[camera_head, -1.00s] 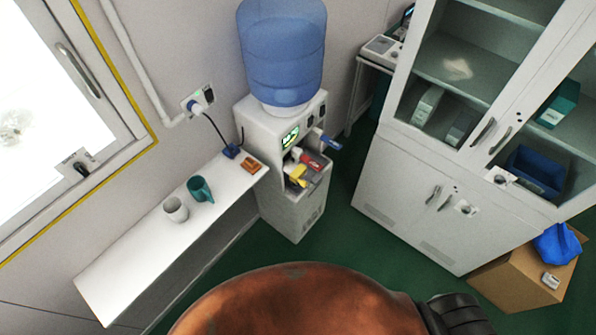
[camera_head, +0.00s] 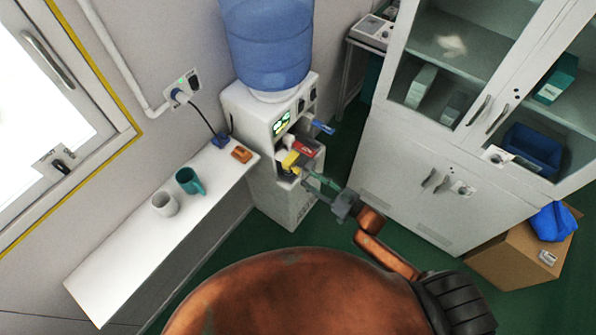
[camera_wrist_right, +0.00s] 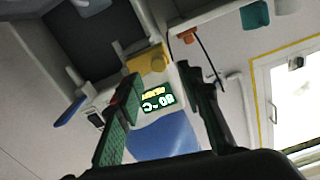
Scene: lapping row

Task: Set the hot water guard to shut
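The water dispenser (camera_head: 262,115) stands upright, with a lit green display (camera_head: 281,124) on its front. A yellow piece (camera_head: 291,160), likely the hot water guard, sticks out below the display next to a red piece (camera_head: 304,148). Whether it is shut I cannot tell. My right gripper (camera_head: 318,183) is just in front of the dispenser, by the yellow piece. In the right wrist view my gripper (camera_wrist_right: 158,78) has its fingers spread, with the yellow piece (camera_wrist_right: 148,60) beyond and between the tips. Contact is not clear. My left gripper is out of view.
A blue lever (camera_head: 322,127) sticks out right of the red piece. Left is a white shelf (camera_head: 120,260) with a grey cup (camera_head: 165,204), a teal mug (camera_head: 190,181) and an orange item (camera_head: 241,154). A cabinet (camera_head: 400,190) stands right. Green floor lies between.

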